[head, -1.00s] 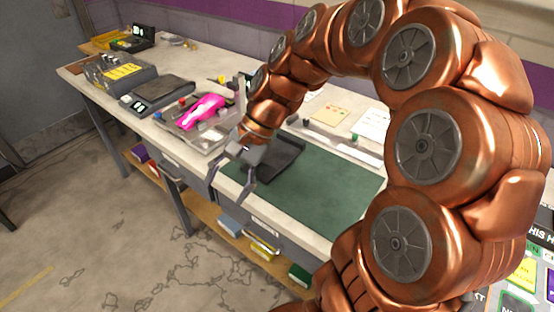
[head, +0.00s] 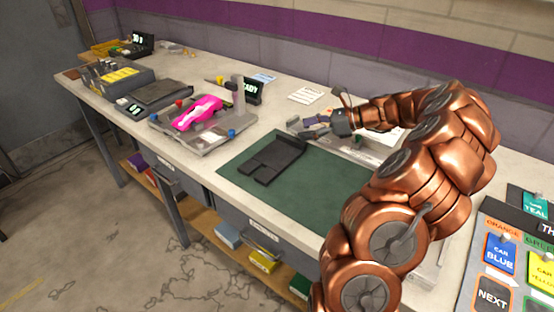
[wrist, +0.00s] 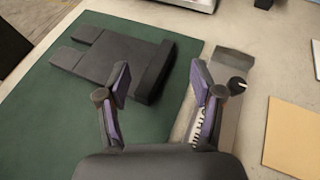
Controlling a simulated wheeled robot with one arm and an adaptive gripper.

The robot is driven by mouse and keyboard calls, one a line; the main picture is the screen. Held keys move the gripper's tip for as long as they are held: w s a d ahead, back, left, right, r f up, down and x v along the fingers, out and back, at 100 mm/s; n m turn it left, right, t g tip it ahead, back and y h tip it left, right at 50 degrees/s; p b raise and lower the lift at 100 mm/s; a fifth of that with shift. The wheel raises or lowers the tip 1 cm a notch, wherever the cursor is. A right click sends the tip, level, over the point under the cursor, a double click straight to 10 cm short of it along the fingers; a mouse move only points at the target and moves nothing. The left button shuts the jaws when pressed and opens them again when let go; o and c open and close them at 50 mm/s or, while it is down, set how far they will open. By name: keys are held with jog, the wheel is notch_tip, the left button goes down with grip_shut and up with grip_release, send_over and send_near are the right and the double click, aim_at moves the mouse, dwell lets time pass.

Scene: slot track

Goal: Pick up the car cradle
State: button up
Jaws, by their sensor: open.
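The car cradle, which I take to be the dark flat forked tray (head: 272,158), lies on the green mat (head: 318,186). It also shows in the wrist view (wrist: 112,62), with a raised block at its right end. My gripper (head: 318,117) is open and empty, behind and to the right of the cradle in the head view. I see no contact with the cradle.
A pink car (head: 198,112) sits on a grey fixture (head: 210,138) left of the mat. A dark scale (head: 155,95) stands farther left. A metal ruled strip (wrist: 225,90) lies along the mat's edge. A tan sheet (wrist: 292,138) lies beyond it. The mat's front half is bare.

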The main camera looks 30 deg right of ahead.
aim_at(285, 135)
jog(key=shift+d+f, duration=0.2)
jog(key=shift+d, duration=0.2)
jog(key=shift+w+f, duration=0.1)
jog(key=shift+w, duration=0.1)
jog(key=x, duration=0.7)
jog(key=shift+a+f, duration=0.2)
jog(key=shift+f, duration=0.05)
jog(key=shift+s, duration=0.1)
grip_shut()
